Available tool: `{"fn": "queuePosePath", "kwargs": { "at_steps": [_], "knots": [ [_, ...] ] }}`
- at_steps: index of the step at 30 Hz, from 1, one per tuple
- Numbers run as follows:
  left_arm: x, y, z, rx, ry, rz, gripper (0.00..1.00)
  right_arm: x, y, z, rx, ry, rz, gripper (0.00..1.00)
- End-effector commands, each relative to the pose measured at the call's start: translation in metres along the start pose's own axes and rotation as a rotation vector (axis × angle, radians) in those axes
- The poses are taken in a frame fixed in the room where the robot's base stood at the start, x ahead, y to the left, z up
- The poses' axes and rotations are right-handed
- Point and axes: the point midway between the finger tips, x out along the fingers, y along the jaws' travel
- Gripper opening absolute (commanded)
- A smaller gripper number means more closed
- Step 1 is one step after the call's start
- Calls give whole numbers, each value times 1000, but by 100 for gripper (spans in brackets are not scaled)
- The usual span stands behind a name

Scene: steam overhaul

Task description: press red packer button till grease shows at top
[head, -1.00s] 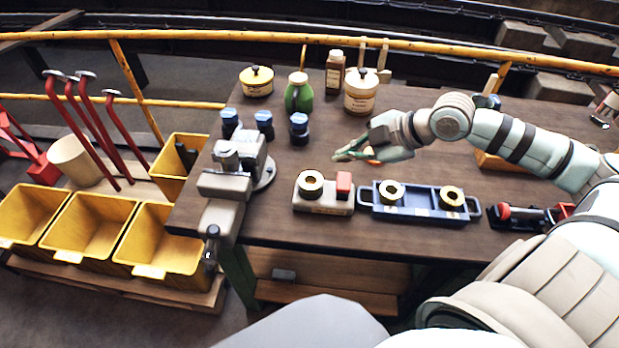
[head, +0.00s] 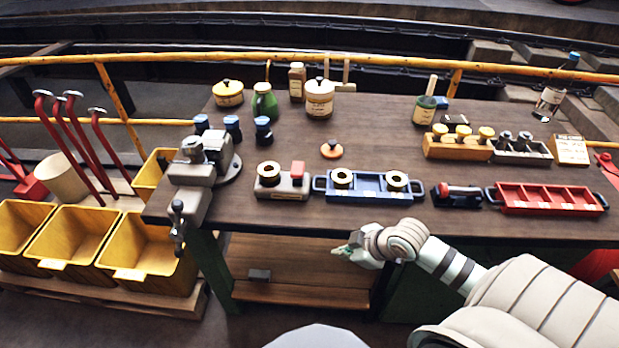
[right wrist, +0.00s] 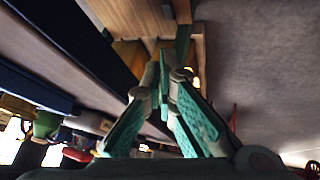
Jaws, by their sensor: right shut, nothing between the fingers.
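The packer (head: 283,188) is a small grey base near the front edge of the table. Nothing touches the button, and I cannot make out grease at the top of the ring. My right gripper (head: 343,251) is in front of the table, lower in the picture than the packer and to its right. Its green fingers (right wrist: 160,78) are closed and empty in the right wrist view. My left gripper is not in view.
A blue tray (head: 368,196) with two brass rings stands right of the packer. A vise (head: 192,172) is clamped at the table's left. An orange knobbed disc (head: 331,149) lies behind the tray. A red divided tray (head: 547,198) is farther right.

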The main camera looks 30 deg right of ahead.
Motion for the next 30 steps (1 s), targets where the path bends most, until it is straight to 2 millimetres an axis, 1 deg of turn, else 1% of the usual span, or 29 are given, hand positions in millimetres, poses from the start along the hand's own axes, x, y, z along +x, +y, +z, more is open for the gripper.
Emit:
{"fn": "queuePosePath", "kwargs": {
  "at_steps": [1, 5, 7, 8, 9, 11, 12, 14, 15, 17, 18, 20, 21, 24, 27, 30],
  "knots": [
    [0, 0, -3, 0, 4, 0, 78, 11, 0, 13, 51, -20, 14, 0],
    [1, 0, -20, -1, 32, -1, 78, 40, 3, 51, 173, -73, 62, 0],
    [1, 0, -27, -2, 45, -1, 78, 55, 0, 76, 236, -106, 88, 0],
    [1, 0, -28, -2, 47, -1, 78, 62, -2, 87, 263, -121, 99, 0],
    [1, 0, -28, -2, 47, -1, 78, 70, -6, 104, 299, -145, 113, 0],
    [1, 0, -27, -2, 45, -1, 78, 83, -17, 132, 355, -184, 132, 0],
    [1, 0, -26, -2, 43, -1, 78, 91, -27, 152, 391, -213, 144, 0],
    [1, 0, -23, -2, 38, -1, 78, 102, -49, 183, 443, -260, 157, 0],
    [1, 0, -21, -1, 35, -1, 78, 109, -66, 204, 474, -294, 162, 0],
    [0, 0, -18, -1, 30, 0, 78, 116, -97, 234, 513, -343, 163, 0],
    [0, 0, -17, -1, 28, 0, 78, 119, -119, 251, 535, -373, 159, 0],
    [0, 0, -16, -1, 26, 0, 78, 121, -153, 273, 559, -416, 146, 0],
    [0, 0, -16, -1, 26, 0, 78, 121, -176, 285, 573, -441, 135, 0],
    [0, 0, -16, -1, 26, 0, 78, 118, -225, 305, 595, -489, 103, 0],
    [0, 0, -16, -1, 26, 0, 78, 114, -258, 316, 606, -518, 76, 0],
    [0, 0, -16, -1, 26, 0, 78, 110, -273, 322, 611, -532, 62, 0]
  ]
}}
